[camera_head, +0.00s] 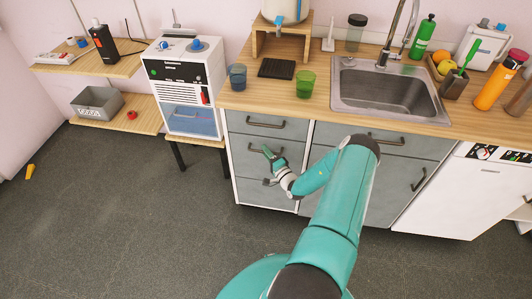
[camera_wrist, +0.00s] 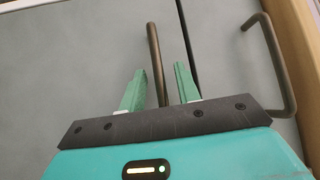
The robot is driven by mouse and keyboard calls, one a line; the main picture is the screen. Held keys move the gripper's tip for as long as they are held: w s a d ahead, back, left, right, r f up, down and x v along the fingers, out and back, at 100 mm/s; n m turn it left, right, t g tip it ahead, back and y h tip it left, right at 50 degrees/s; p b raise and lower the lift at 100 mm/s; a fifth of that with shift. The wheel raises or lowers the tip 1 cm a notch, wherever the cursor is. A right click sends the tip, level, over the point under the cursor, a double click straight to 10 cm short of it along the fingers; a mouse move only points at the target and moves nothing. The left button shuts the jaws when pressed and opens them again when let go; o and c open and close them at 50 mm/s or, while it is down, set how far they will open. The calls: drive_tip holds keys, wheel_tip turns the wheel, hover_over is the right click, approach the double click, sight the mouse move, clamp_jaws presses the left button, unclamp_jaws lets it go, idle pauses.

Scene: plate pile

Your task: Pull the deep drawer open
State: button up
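A grey drawer unit stands under the counter at centre, with a top drawer (camera_head: 240,122), a middle drawer (camera_head: 240,148) and a lower drawer (camera_head: 248,190). All drawer fronts look shut. My gripper (camera_head: 268,154) is in front of the middle drawer handle in the head view and hides part of it. In the wrist view, my gripper (camera_wrist: 159,68) has its two green fingers apart, with a dark bar handle (camera_wrist: 154,45) between them. Gaps show on both sides of the bar. A second handle (camera_wrist: 275,65) is at the right. I cannot tell which front is the deep drawer.
The counter (camera_head: 225,101) carries cups, a sink (camera_head: 385,92) and bottles. A white machine (camera_head: 187,85) on a low bench stands left of the drawers. A white appliance (camera_head: 465,190) is at the right. The grey floor (camera_head: 150,220) in front is mostly clear.

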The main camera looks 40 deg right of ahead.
drive_tip(key=shift+w, duration=0.25)
drive_tip(key=shift+c, duration=0.2)
clamp_jaws()
drive_tip(key=shift+s, duration=0.1)
